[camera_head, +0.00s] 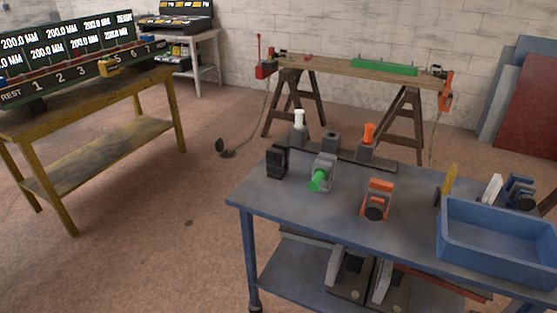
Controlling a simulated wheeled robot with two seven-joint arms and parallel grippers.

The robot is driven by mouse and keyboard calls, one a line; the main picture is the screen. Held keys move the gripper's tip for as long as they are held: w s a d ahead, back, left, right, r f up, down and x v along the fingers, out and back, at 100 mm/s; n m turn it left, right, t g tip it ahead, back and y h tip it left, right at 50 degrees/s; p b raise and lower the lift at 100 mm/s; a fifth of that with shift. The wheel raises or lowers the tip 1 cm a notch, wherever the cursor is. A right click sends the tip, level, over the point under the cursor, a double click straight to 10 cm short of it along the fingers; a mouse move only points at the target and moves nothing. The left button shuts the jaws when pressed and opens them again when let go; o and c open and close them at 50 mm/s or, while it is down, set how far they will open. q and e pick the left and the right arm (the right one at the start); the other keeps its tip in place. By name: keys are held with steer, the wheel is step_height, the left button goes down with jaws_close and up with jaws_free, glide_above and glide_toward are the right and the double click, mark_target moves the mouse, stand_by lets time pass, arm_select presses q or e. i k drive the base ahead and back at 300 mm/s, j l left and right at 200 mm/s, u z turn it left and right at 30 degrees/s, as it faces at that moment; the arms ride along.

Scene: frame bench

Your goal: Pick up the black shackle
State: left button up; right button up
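A black, blocky upright piece (277,162) stands near the back left corner of the blue bench (320,208). It looks like the black shackle, though its opening is too small to make out. To its right is a grey piece with a green end (318,180). An orange piece with a dark round front (377,200) stands farther right. Neither of my grippers is in view, and nothing touches the black piece.
A dark rail with a white-topped post (299,128) and an orange-topped post (368,134) runs behind the bench pieces. A blue tray (490,258) fills the bench's right side. Dark and grey items (352,278) lie below the bench top. The front left bench top is clear.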

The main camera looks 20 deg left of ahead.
mark_target(277, 155)
steer(key=i+j+u, duration=0.1)
steer(key=i, duration=0.4)
steer(key=i+j+u, duration=0.1)
steer(key=i, duration=0.45)
steer(key=j, duration=0.1)
